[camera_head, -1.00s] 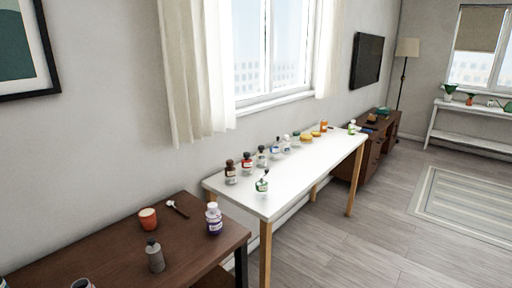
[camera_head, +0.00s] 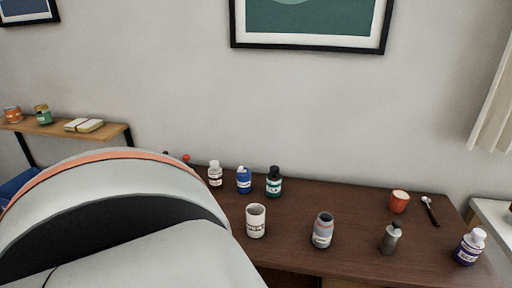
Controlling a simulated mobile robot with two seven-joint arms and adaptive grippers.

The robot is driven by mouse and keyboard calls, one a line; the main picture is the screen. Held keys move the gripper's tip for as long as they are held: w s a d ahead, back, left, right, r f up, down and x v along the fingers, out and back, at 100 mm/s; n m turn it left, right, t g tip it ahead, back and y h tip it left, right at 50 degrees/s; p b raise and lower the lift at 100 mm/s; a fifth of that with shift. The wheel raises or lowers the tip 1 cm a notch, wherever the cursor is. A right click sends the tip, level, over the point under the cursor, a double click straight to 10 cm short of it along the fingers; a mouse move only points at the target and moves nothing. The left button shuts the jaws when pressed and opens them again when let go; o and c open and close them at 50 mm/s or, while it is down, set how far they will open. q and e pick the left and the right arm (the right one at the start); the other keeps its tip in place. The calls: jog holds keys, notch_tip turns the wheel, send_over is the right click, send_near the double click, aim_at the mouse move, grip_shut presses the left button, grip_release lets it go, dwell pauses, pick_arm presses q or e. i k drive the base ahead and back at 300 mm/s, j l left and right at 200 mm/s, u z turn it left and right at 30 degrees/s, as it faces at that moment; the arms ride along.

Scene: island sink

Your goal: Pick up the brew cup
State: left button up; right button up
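A white cup (camera_head: 256,222) with dark lettering stands upright on the dark brown table, near its front edge. It fits the brew cup, but the lettering is too small to read surely. A smaller orange cup (camera_head: 399,202) stands farther back on the right. Neither of my grippers is in view. A large white and grey part of my own body fills the lower left and hides the left part of the table.
The brown table (camera_head: 340,202) also bears a grey-blue jar (camera_head: 322,230), a grey bottle (camera_head: 390,238), a purple-labelled bottle (camera_head: 470,247), a dark spoon (camera_head: 430,210) and several bottles at the back. A wooden shelf (camera_head: 110,132) is at left. The table's middle back is clear.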

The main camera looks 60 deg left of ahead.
aim_at(255, 213)
jog(key=u, duration=1.9)
